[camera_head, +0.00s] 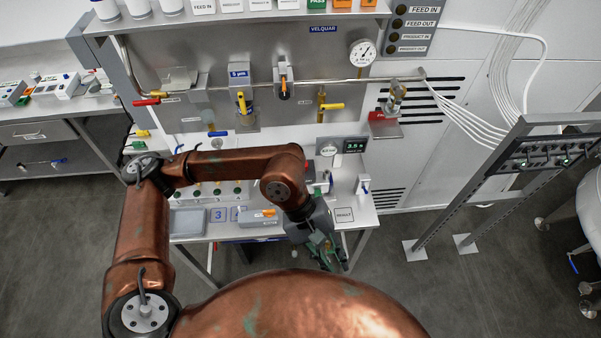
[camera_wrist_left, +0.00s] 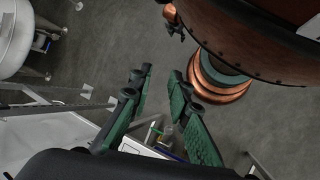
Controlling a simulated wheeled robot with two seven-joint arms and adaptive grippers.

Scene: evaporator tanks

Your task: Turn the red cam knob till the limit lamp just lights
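My left gripper (camera_head: 326,246) hangs in front of the bench's front edge in the head view, pointing down. In the left wrist view its two green fingers (camera_wrist_left: 158,84) stand apart with only floor between them, so it is open and empty. I cannot pick out the red cam knob or the limit lamp with certainty. A small device with blue and red parts (camera_head: 321,186) stands on the bench just behind my left wrist, partly hidden by the arm.
A panel behind has a pipe, several valves and a round gauge (camera_head: 362,53). A metal frame (camera_head: 480,180) stands at right. Floor between is clear.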

